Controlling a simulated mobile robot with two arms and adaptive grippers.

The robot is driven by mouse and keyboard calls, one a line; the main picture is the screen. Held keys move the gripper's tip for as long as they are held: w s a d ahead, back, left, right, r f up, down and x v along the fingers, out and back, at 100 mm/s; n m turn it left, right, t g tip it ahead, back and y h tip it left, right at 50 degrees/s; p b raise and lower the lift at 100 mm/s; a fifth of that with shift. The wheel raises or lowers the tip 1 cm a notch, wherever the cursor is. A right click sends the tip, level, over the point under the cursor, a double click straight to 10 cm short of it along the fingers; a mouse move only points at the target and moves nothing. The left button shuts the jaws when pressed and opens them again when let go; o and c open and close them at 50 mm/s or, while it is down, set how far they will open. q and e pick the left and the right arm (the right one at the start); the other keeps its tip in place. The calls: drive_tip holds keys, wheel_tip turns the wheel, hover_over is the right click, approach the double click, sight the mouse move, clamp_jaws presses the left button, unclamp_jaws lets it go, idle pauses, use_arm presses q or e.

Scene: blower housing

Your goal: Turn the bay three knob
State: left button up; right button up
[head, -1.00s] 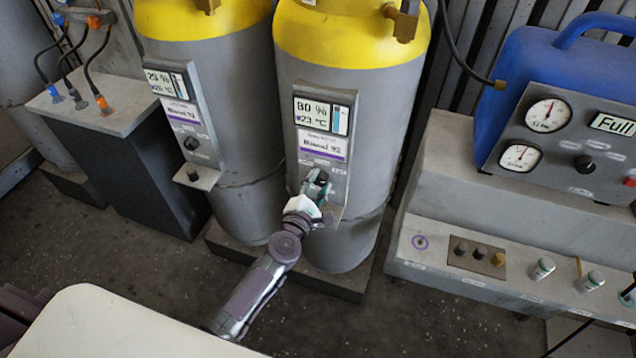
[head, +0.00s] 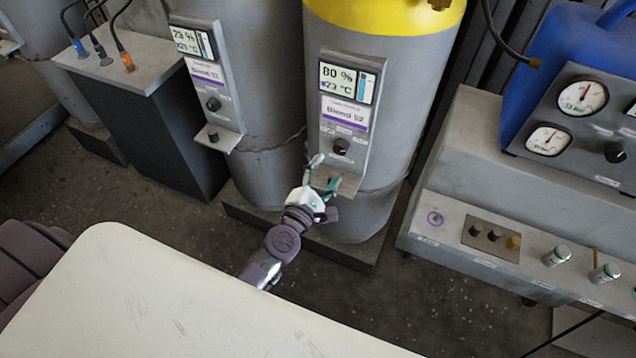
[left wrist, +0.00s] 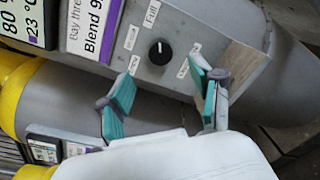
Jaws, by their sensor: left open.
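The bay three knob (head: 341,146) is a small black dial on the grey panel (head: 327,112) of the right-hand grey and yellow cylinder. In the left wrist view the knob (left wrist: 160,52) is clear, with a white pointer mark toward the picture's top. Small labels surround it, one reading "Full" (left wrist: 152,13). My left gripper (head: 326,172) is open and empty, just below the knob in the head view. In the left wrist view its teal-padded fingers (left wrist: 164,80) stand apart, on either side of and below the knob, not gripping it. My right gripper is out of view.
A small ledge (head: 345,181) juts out below the knob, close to the fingers. A similar cylinder panel with its own knob (head: 213,103) stands to the left. A grey bench with knobs (head: 470,230) is at right, and a pale tabletop (head: 150,290) in front.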

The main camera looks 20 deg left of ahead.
use_arm(q)
drive_tip(key=shift+s+a+r, duration=0.1)
drive_tip(key=shift+s, duration=2.15)
drive_tip(key=s+f+m+g+h, duration=0.1)
drive_tip(key=s+f+m+g, duration=0.5)
drive_tip(key=f, duration=0.7)
drive_tip(key=s+f+m+g, duration=0.1)
drive_tip(key=s+f+m, duration=0.3)
drive_tip(key=f+m, duration=0.65)
drive_tip(key=s+a+f+m+g, duration=0.2)
drive_tip(key=s+f+m+g, duration=0.1)
drive_tip(key=s+f, duration=0.4)
drive_tip(key=s+a+f+m+g+y, duration=0.1)
drive_tip(key=s+f+m+g, duration=0.2)
drive_tip(key=s, duration=0.9)
drive_tip(key=s+a+f+m+g+y, duration=0.1)
drive_tip(key=s+f+m, duration=0.4)
drive_tip(key=s+f, duration=0.5)
drive_tip(key=shift+a+f+g, duration=0.35)
drive_tip(key=shift+a+g, duration=0.45)
drive_tip(key=shift+g, duration=0.4)
